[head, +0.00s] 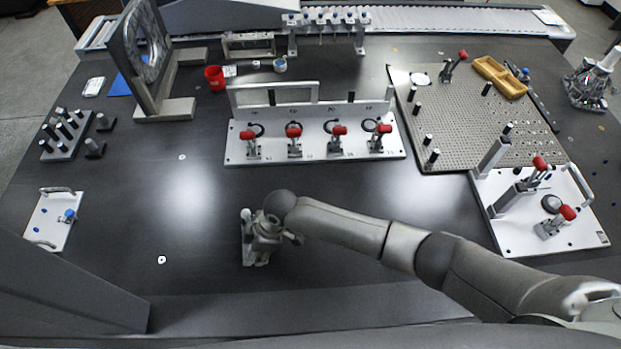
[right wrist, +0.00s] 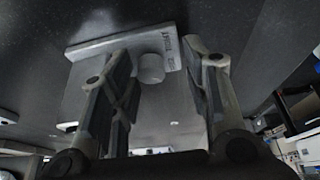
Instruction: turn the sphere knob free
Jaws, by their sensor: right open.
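A small light grey fixture (head: 247,240) stands on the dark table under my right gripper (head: 266,232), which hides much of it in the head view. In the right wrist view the fixture is a pale plate with dark lettering (right wrist: 170,50). A pale, rounded knob (right wrist: 150,68) sits on it, probably the sphere knob. My right gripper (right wrist: 156,70) is open, one finger on each side of the knob. Gaps show between the knob and both fingers, so it is not gripped. My left gripper is not in view.
A white plate with several red-tipped clamps (head: 315,150) stands behind the right gripper. A perforated board (head: 470,125) and another clamp plate (head: 500,222) lie to the right. A small plate with a blue knob (head: 50,222) lies left. The table between is clear.

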